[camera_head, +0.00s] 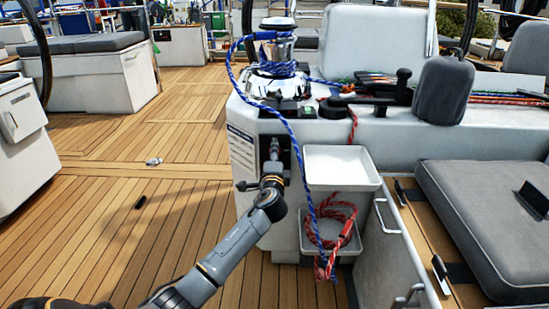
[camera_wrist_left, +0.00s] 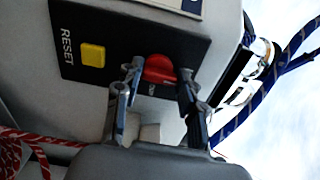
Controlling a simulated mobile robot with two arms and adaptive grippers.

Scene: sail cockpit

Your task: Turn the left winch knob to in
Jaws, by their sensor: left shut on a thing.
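The red winch knob (camera_wrist_left: 159,68) sits on a black panel (camera_wrist_left: 105,45) in the left wrist view. My left gripper (camera_wrist_left: 160,84) has one finger on each side of the knob and is shut on it. Lettering beside the knob is mostly hidden and unreadable, so I cannot tell its setting. In the head view my left gripper (camera_head: 274,154) reaches the side of the white console (camera_head: 243,165), below the winch (camera_head: 277,55). The knob is hidden there by the gripper. My right gripper is not in view.
A yellow button (camera_wrist_left: 93,57) marked RESET is beside the knob. A blue rope (camera_head: 299,150) hangs from the winch, right of my gripper. A white tray (camera_head: 342,181) and a coiled red rope (camera_head: 325,222) are on the right. The wooden deck (camera_head: 120,220) is mostly clear.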

